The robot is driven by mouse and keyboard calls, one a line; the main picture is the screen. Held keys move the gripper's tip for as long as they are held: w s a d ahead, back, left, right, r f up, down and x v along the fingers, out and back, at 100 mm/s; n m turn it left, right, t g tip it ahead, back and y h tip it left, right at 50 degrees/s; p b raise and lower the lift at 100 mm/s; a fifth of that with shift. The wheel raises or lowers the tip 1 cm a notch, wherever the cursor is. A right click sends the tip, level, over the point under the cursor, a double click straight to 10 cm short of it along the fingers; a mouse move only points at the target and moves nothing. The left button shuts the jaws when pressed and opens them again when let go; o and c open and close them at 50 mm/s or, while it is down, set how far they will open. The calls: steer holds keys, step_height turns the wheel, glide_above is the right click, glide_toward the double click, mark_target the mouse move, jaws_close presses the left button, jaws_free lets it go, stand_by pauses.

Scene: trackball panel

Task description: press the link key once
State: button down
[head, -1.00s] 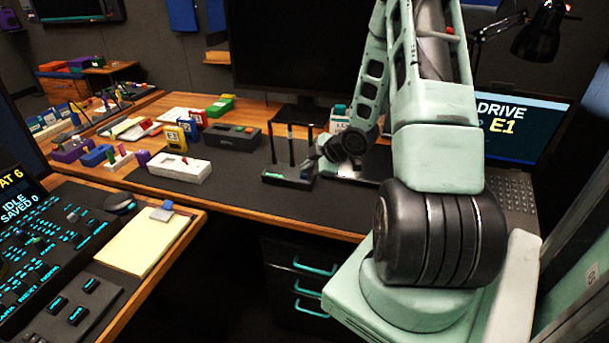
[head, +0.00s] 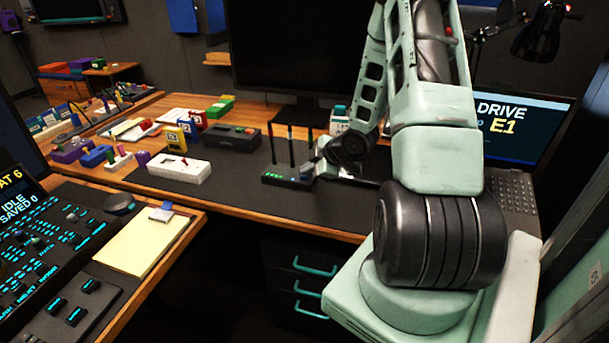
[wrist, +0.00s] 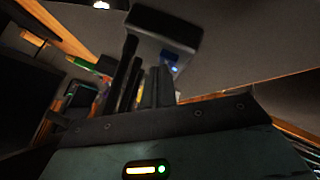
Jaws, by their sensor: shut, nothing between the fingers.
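A black box with upright antennas (head: 275,178) stands on the dark desk mat in the head view. A row of green lights glows on its front, with a blue light on its right part. It also shows in the wrist view (wrist: 160,27), where a blue-lit spot, perhaps the link key (wrist: 173,68), is on its near part. No label is readable. My gripper (head: 309,168) is at the box's right end in the head view. In the wrist view my shut, empty fingers (wrist: 158,82) point toward the box near the blue spot. I cannot tell whether they touch it.
A laptop (head: 525,130) reading "DRIVE E1" is at the right, a monitor (head: 290,50) behind. The mat in front is clear.

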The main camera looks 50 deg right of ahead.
steer(key=shift+r+p, duration=0.6)
steer(key=shift+r, duration=0.15)
steer(key=shift+r, duration=0.1)
step_height(320, 180, up, 5)
steer(key=p, duration=0.4)
stand_by(0.7)
steer(key=w+a+r+m+g, duration=0.15)
steer(key=a+r, duration=0.25)
steer(key=a, duration=0.8)
steer(key=w+a+r+g, duration=0.1)
steer(key=a+r+g, duration=0.25)
steer(key=a, duration=0.95)
steer(key=s+a+r+g, duration=0.2)
steer(key=s+a+r, duration=0.1)
steer(key=s+a, duration=0.6)
steer(key=s+a+r+g, duration=0.2)
steer(key=s+a+r, duration=0.2)
steer(key=s+a, duration=0.6)
steer(key=s, duration=0.5)
steer(key=shift+a+r+m, duration=0.15)
steer(key=shift+m, duration=0.2)
